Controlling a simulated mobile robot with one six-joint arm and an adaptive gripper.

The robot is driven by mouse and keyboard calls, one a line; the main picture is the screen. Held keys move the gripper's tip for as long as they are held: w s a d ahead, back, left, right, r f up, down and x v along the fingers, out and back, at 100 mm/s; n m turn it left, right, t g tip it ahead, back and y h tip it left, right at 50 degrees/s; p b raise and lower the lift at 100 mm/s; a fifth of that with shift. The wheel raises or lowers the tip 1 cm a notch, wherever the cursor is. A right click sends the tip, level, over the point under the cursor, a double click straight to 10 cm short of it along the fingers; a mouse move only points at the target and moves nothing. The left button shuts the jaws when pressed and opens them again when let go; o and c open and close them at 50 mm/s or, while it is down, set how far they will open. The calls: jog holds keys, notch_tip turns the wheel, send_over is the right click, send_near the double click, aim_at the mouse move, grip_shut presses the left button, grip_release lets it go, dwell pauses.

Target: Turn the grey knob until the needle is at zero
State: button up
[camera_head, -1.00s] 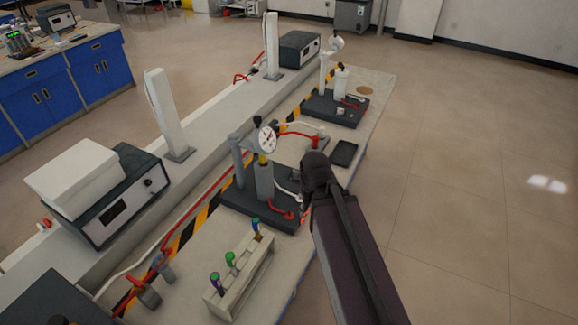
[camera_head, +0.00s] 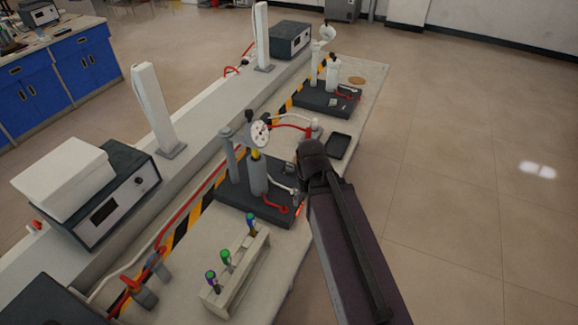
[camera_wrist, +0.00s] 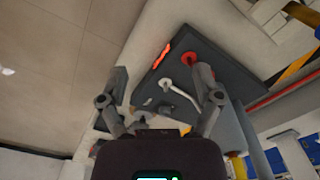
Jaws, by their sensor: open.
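The round white dial gauge (camera_head: 260,133) is mounted above the dark base plate (camera_head: 228,205) of a stand on the bench. Its needle is too small to read. In the wrist view the plate (camera_wrist: 225,75) appears tilted, with a red round part (camera_wrist: 190,58) and a bent white piece (camera_wrist: 180,95) on it. I cannot pick out the grey knob for certain; small pale parts near the plate's edge are unclear. My gripper (camera_wrist: 161,74) is open, its two fingers spread on either side of the plate's near part, with nothing seen held. In the head view my arm hides it.
A white post (camera_head: 158,110) and instrument box (camera_head: 105,205) are left. Open floor is right.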

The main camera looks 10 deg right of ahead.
aim_at(290, 165)
jog(key=w+m, duration=0.7)
jog(key=w, duration=2.1)
jog(key=shift+w+d, duration=0.2)
jog(key=shift+w, duration=0.2)
jog(key=shift+f, duration=0.1)
notch_tip(290, 165, down, 14)
jog(key=b, duration=1.3)
jog(key=shift+r+b, duration=0.2)
jog(key=shift+b, duration=0.2)
jog(key=shift+c, duration=0.2)
jog(key=c, duration=1.1)
